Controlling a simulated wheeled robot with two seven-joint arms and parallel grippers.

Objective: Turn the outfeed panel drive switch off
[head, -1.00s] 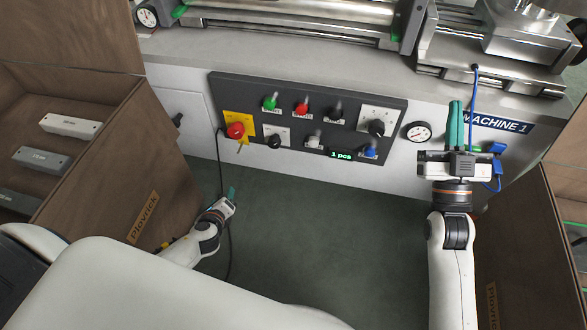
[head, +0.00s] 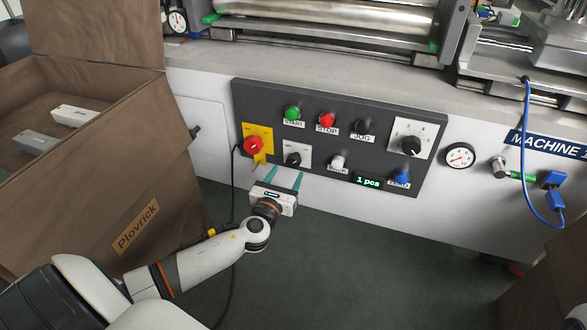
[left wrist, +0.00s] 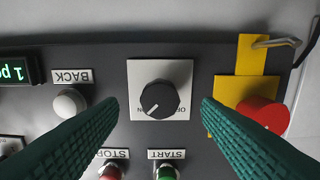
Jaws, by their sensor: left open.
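The drive switch is a black rotary knob (head: 293,159) on a white plate in the lower left of the dark panel (head: 385,183). In the left wrist view the knob (left wrist: 160,99) appears upside down, with ON at its left and OFF at its right. Its white mark points lower left, toward the ON side. My left gripper (head: 286,175) is open just in front of the knob. In the left wrist view its green fingers (left wrist: 158,108) stand on either side of the knob, with visible gaps. My right gripper is out of view.
A red emergency knob (head: 253,145) on a yellow plate sits close left of the switch. START (head: 292,114), STOP (head: 328,120) and white BACK (head: 338,162) buttons are nearby. A larger dial (head: 411,146) is at right. A brown Plovrick box (head: 150,200) stands left.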

